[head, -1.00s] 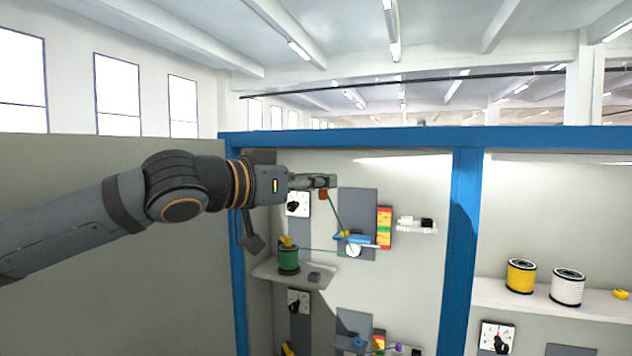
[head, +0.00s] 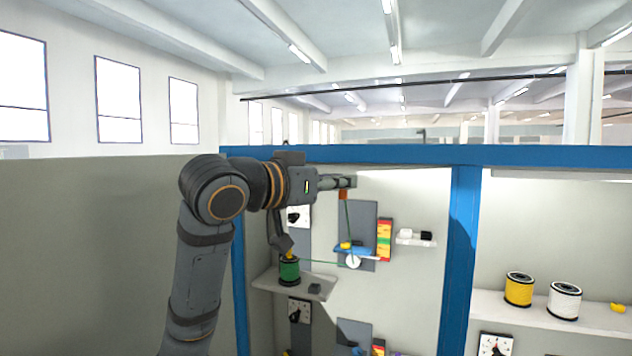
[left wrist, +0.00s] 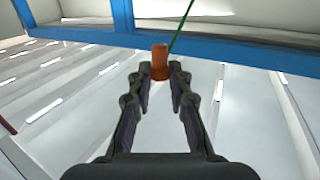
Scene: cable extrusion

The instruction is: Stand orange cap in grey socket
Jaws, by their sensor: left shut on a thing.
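The orange cap (head: 343,194) is held between the fingertips of my left gripper (head: 346,182), in the air in front of the back panel. A green cable runs from the cap down to the white wheel (head: 353,261). In the left wrist view the cap (left wrist: 160,62) is between the fingertips of the left gripper (left wrist: 161,72), with the green cable going up from it. A small grey block (head: 315,288) lies on the left shelf; I cannot tell whether it is the grey socket. My right gripper is not in view.
A green spool (head: 289,270) stands on the left shelf (head: 270,283). A blue part, a coloured strip (head: 384,240) and a switch block (head: 415,237) are on the panel. A blue post (head: 459,260) stands right of this bay, with yellow (head: 519,289) and white spools (head: 565,300) beyond.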

